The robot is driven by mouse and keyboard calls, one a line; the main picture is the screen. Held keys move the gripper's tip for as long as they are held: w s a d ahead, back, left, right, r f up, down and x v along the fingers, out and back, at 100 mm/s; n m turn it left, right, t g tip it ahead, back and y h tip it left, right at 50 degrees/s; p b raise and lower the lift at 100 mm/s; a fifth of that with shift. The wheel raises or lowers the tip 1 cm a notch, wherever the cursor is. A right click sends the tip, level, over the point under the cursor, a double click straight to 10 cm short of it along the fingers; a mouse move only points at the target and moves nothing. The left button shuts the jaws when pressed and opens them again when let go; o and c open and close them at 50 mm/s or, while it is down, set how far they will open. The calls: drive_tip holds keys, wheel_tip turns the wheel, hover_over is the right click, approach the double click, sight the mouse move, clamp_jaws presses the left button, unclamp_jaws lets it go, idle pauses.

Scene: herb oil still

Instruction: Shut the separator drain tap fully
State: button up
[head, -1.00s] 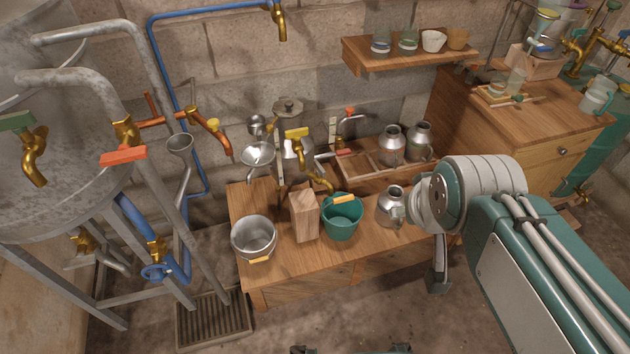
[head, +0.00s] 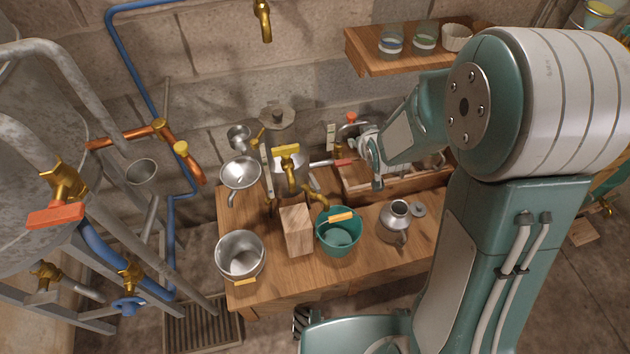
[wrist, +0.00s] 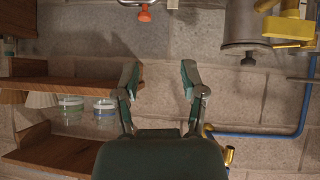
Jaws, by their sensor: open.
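The separator appears to be the grey metal vessel (head: 280,132) at the back of the wooden bench. A brass tap with a yellow handle (head: 286,151) is at its front, and a lower brass spout (head: 317,196) points towards the green bucket (head: 338,238). I cannot tell for certain which is the drain tap. In the wrist view the vessel (wrist: 247,32) and yellow handle (wrist: 288,27) are at the upper right, beside and apart from my gripper. My gripper (wrist: 160,76) is open with nothing between its fingers. In the head view my gripper (head: 372,163) is right of the taps.
A wooden block (head: 296,231), steel pot (head: 240,256) and metal can (head: 394,220) stand on the bench. A funnel (head: 240,174) is left of the taps. A red-handled lever (head: 335,162) lies close to my gripper. A shelf (head: 372,59) with jars hangs above.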

drive_tip(key=w+a+f+n+t+y, duration=0.15)
drive_tip(key=a+f, duration=0.25)
drive_tip(key=f, duration=0.9)
drive_tip(key=y, duration=0.3)
approach(317, 186)
drive_tip(key=shift+t, duration=0.35)
drive_tip(key=x, duration=1.1)
drive_tip(key=shift+w+a+f, duration=0.2)
drive_tip(key=shift+f, duration=0.25)
clamp_jaws()
